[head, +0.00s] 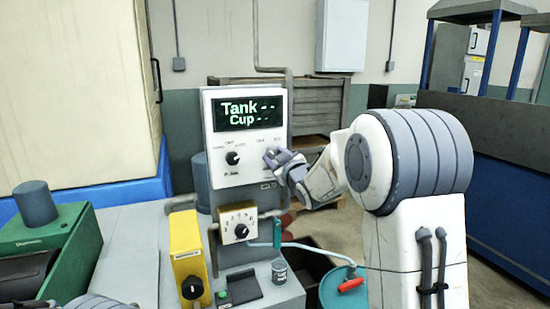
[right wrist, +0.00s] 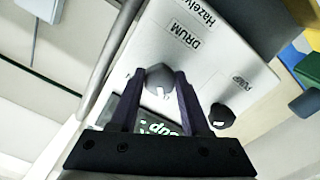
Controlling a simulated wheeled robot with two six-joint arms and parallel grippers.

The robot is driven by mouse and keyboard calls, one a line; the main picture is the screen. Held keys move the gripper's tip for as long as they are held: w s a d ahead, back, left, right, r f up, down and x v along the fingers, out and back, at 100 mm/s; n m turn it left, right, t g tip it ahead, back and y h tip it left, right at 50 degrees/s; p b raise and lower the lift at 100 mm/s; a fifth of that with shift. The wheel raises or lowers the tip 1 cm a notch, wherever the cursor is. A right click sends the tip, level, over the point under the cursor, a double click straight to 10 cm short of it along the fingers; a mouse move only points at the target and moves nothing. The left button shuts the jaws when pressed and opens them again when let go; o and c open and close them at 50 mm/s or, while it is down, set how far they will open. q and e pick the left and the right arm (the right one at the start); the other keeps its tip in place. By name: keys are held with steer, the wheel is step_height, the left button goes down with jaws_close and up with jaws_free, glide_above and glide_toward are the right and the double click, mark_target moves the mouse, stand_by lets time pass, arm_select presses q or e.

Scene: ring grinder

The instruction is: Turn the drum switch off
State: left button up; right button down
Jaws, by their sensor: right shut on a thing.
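The control panel (head: 240,180) is a pale upright plate with a lit display (head: 248,113) reading "Tank --" and "Cup --". The drum switch is a grey round knob (right wrist: 155,74) beside the printed word DRUM in the right wrist view. Its white mark lies on the side toward the display. My right gripper (right wrist: 160,82) is shut on this knob, one dark finger on each side. In the head view my right gripper (head: 272,158) covers the knob at the panel's right side. The small position labels around the knob are partly hidden or unreadable. My left gripper is not in view.
A black pump knob (head: 233,158) sits left of the drum switch on the same panel. A teal container (head: 342,289) with a red handle stands at lower right.

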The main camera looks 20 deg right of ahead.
steer(key=shift+a, duration=0.1)
steer(key=shift+c, duration=1.9)
jaws_free()
steer(key=s+b, duration=0.1)
steer(key=s, duration=0.9)
steer(key=shift+s, duration=0.25)
